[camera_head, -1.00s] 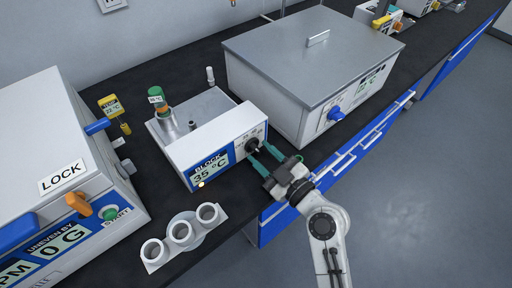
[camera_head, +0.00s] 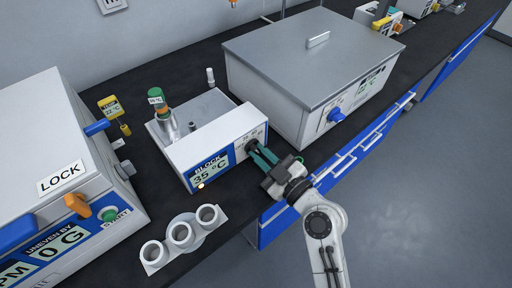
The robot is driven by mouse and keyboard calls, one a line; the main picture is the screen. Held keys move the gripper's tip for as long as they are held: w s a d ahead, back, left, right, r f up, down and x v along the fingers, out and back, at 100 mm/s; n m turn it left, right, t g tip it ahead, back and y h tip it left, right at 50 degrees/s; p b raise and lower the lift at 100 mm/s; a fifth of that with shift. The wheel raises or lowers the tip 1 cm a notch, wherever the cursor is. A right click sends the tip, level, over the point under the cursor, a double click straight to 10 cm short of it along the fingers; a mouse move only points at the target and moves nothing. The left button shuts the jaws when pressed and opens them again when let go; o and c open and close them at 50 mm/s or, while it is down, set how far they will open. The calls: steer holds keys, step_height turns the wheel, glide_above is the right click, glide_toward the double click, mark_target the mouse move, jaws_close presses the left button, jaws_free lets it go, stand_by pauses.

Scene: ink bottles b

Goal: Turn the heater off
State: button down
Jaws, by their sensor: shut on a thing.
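The block heater (camera_head: 218,143) is a white and grey box on the black bench. Its blue front display (camera_head: 211,172) reads "BLOCK 35 °C", with a small glowing light (camera_head: 200,186) below it. A dark round knob (camera_head: 251,146) is on the right of the heater's front panel, partly hidden by my fingers. My gripper (camera_head: 257,151) reaches in from the lower right, its teal fingers closed on the knob. A bottle with a green and orange top (camera_head: 157,101) stands at the heater's back left.
A large lidded bath (camera_head: 310,60) with a blue knob (camera_head: 336,115) stands to the right. A centrifuge-like machine (camera_head: 55,150) marked "LOCK" fills the left. A rack with white cups (camera_head: 166,258) sits in front. A yellow temperature probe (camera_head: 110,106) is behind. Open floor lies at right.

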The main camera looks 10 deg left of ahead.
mark_target(259, 153)
steer(key=shift+f+b, duration=0.15)
steer(key=shift+b, duration=0.3)
steer(key=shift+n+b, duration=1)
steer(key=shift+b, duration=0.35)
steer(key=shift+n+b, duration=1.3)
steer(key=shift+b, duration=0.85)
steer(key=shift+b, duration=0.5)
steer(key=shift+n+b, duration=2.2)
steer(key=shift+b, duration=1.35)
steer(key=c, duration=1)
jaws_free()
steer(key=shift+d, duration=0.1)
steer(key=shift+b+v, duration=0.85)
steer(key=shift+v, duration=1.25)
steer(key=shift+b+v, duration=0.5)
steer(key=shift+v, duration=0.85)
